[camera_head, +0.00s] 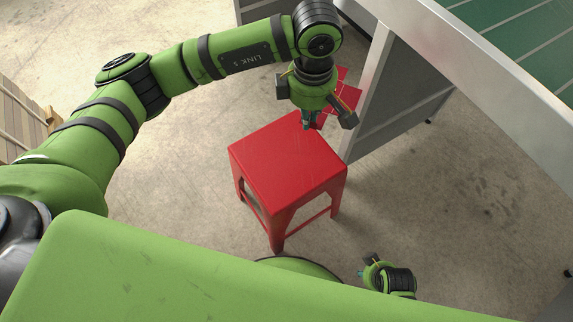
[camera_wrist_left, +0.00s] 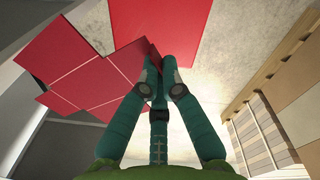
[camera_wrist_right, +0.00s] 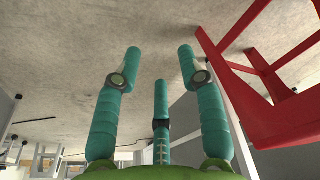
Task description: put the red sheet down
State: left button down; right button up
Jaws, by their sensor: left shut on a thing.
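The red sheet (camera_wrist_left: 92,78) is a flat piece with crease lines and a stepped outline. My left gripper (camera_wrist_left: 158,72) is shut on its edge; the sheet spreads to the left of the fingers in the left wrist view. In the head view the sheet (camera_head: 354,97) shows partly behind my left gripper (camera_head: 307,122), which hangs over the far edge of a red stool (camera_head: 285,165). The sheet appears off the stool top, near the grey panel. My right gripper (camera_wrist_right: 158,65) is open and empty, low at the front right of the stool.
A grey panel (camera_head: 368,95) under a metal-framed machine edge (camera_head: 480,75) stands right of the sheet. A green surface (camera_head: 515,45) lies beyond it. Wooden slats (camera_head: 18,120) stand at the far left. The stool top is bare, with open concrete floor around it.

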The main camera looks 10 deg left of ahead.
pick_arm(q)
jog(key=d+f+n+b, duration=0.6)
jog(key=f+n+b, duration=0.15)
jog(key=f, duration=0.35)
jog(key=n+b, duration=0.4)
jog(key=b, duration=0.2)
send_over(293, 185)
jog(key=d, duration=0.1)
notch_tip(293, 185, down, 12)
jog(key=shift+f, duration=0.15)
jog(key=shift+a+f, duration=0.4)
jog(key=shift+a, duration=0.05)
notch_tip(293, 185, down, 4)
jog(key=shift+r+b, duration=0.25)
jog(key=shift+b, duration=0.25)
jog(key=shift+f, duration=0.1)
pick_arm(e)
jog(key=w+a+r+t, duration=0.1)
jog(key=w+r+t, duration=0.3)
jog(key=w+r, duration=0.2)
notch_tip(293, 185, up, 3)
jog(key=shift+w+a+f+y, duration=0.15)
jog(key=shift+w+a+y, duration=0.15)
jog(key=shift+w, duration=0.05)
pick_arm(q)
jog(key=shift+f, duration=0.1)
pick_arm(e)
jog(key=shift+w+a, duration=0.1)
jog(key=shift+w, duration=0.2)
